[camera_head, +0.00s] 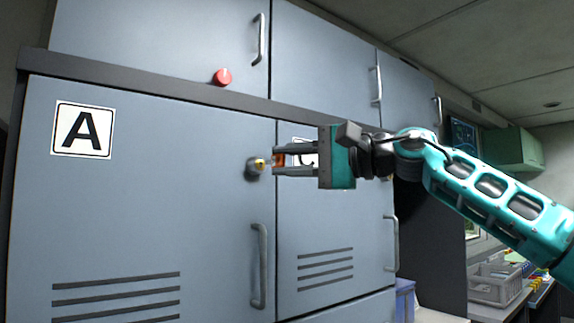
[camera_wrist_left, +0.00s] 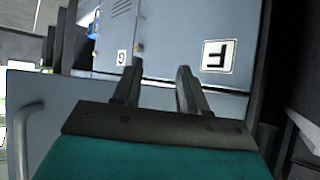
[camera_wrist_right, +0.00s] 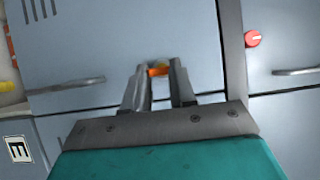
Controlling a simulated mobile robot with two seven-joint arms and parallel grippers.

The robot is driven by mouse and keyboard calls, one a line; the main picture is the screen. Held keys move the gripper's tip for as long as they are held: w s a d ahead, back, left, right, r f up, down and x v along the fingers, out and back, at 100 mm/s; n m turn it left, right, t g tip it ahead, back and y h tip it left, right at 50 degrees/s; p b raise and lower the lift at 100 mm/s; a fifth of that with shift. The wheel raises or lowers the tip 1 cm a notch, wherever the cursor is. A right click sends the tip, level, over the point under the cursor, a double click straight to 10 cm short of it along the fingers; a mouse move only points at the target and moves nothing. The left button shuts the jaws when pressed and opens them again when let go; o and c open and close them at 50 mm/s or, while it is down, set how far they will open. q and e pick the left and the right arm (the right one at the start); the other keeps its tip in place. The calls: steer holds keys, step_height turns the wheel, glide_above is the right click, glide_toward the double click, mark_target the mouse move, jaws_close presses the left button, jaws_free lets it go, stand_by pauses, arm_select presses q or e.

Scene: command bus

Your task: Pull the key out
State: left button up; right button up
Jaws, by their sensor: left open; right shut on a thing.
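The key's orange head (camera_head: 279,160) is between the fingertips of my right gripper (camera_head: 280,162), which is shut on it. The orange head also shows between the fingers in the right wrist view (camera_wrist_right: 158,71). A dark round lock (camera_head: 252,170) with a brass-coloured part sticks out of locker door A (camera_head: 190,200), just left of the fingertips. I cannot tell how far the key sits in the lock. My left gripper (camera_wrist_left: 158,80) is open and empty in its own wrist view, pointing at lockers marked F and G; it is not in the head view.
Vertical handles (camera_head: 259,265) stick out from the doors. A grey crate (camera_head: 497,284) stands on a counter at the right. The space before door A's left half looks clear.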

steer(key=shift+s+d+b, duration=0.85)
steer(key=shift+s, duration=0.2)
steer(key=shift+s+d+b, duration=0.8)
steer(key=shift+s+b, duration=0.05)
steer(key=shift+s, duration=0.2)
